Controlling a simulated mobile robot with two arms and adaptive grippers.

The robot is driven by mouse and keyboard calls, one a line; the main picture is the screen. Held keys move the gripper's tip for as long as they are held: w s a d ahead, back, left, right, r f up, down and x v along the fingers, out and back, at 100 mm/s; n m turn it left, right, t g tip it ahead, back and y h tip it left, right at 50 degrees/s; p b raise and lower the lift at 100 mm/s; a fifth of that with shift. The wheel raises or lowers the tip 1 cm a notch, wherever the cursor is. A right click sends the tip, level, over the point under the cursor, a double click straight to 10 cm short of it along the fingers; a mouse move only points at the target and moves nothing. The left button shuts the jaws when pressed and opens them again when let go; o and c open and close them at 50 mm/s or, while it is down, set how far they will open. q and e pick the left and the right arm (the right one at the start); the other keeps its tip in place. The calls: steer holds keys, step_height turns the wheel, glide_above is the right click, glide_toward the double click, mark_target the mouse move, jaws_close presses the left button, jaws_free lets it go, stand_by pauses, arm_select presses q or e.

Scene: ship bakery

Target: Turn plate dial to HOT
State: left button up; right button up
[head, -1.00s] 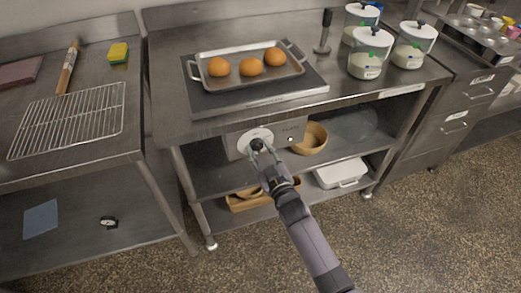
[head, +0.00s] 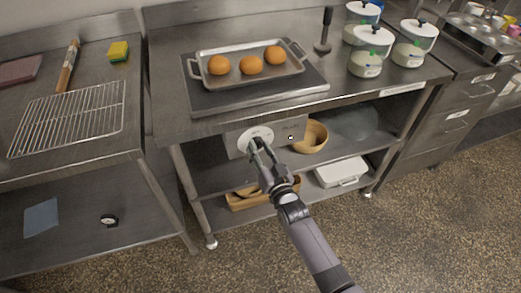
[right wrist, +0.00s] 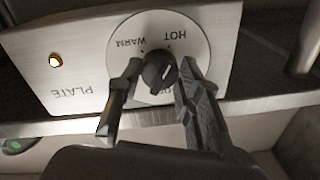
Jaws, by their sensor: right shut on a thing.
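The plate dial (right wrist: 160,70) is a round dark knob on a white disc (head: 252,134) marked WARM and HOT; a third label is mostly hidden. The disc is on the metal control panel (right wrist: 75,55) under the table edge, marked PLATE. The right wrist view shows the panel upside down. My right gripper (head: 257,145) is shut on the knob, a finger on each side. My left gripper is not in view.
An amber lamp (right wrist: 56,61) glows on the panel. Above, a tray (head: 213,83) with three buns sits on a dark plate (head: 310,86). Wooden bowl (head: 312,138) and white lidded box (head: 342,172) are on the shelves below. The floor in front is clear.

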steer(key=shift+f, duration=0.1)
stand_by(0.4)
steer(key=o, duration=1.2)
steer(key=shift+c, duration=0.2)
steer(key=v, duration=1.2)
steer(key=shift+f, duration=0.1)
